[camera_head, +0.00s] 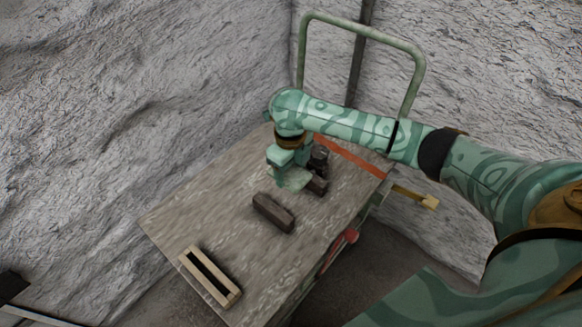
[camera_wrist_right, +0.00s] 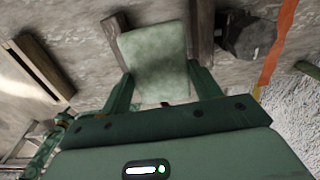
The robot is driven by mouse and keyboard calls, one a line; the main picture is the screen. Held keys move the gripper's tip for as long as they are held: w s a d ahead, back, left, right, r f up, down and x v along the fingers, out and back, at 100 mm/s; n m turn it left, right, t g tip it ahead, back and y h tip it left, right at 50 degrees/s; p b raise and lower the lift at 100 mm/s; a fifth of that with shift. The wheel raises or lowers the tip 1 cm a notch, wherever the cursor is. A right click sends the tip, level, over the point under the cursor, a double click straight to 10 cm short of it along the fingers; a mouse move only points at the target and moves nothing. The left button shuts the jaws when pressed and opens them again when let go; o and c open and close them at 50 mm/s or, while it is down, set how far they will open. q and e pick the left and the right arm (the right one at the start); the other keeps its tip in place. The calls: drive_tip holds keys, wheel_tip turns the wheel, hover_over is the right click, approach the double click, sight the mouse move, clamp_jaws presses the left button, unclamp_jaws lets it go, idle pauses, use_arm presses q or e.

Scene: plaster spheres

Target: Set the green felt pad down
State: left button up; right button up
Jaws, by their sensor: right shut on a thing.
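The green felt pad (camera_head: 297,179) is a pale green, flat, roughly square piece above the grey wooden cart top (camera_head: 195,205). My right gripper (camera_head: 283,174) is shut on it near the far part of the top. In the right wrist view the pad (camera_wrist_right: 155,55) extends forward from between the two fingers of the gripper (camera_wrist_right: 160,78). Whether the pad touches the wood below is hard to tell. My left gripper is not in view.
A dark brown block (camera_head: 273,212) lies nearer than the pad; another (camera_head: 318,185) lies just right of it. A dark round object (camera_head: 319,157) and an orange strip (camera_head: 348,155) are behind. A slotted wooden frame (camera_head: 210,275) lies at the near edge. The left top is clear.

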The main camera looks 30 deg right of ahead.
drive_tip(key=b, duration=0.3)
approach(289, 204)
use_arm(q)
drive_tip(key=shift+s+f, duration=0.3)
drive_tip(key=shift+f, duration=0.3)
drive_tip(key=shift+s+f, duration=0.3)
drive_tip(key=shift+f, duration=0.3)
use_arm(e)
drive_tip(key=shift+w+d, duration=0.15)
drive_tip(key=shift+d, duration=0.15)
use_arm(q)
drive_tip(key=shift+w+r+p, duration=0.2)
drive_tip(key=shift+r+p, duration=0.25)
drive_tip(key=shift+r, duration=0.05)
use_arm(e)
drive_tip(key=shift+r, duration=0.1)
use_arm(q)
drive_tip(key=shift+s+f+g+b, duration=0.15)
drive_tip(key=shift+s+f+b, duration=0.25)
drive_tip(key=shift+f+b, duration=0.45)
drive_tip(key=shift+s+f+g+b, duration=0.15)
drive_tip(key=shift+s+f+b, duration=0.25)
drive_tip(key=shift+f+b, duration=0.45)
use_arm(e)
drive_tip(key=shift+f, duration=3.45)
drive_tip(key=o, duration=1)
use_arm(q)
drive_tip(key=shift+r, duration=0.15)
use_arm(e)
drive_tip(key=shift+o, duration=0.2)
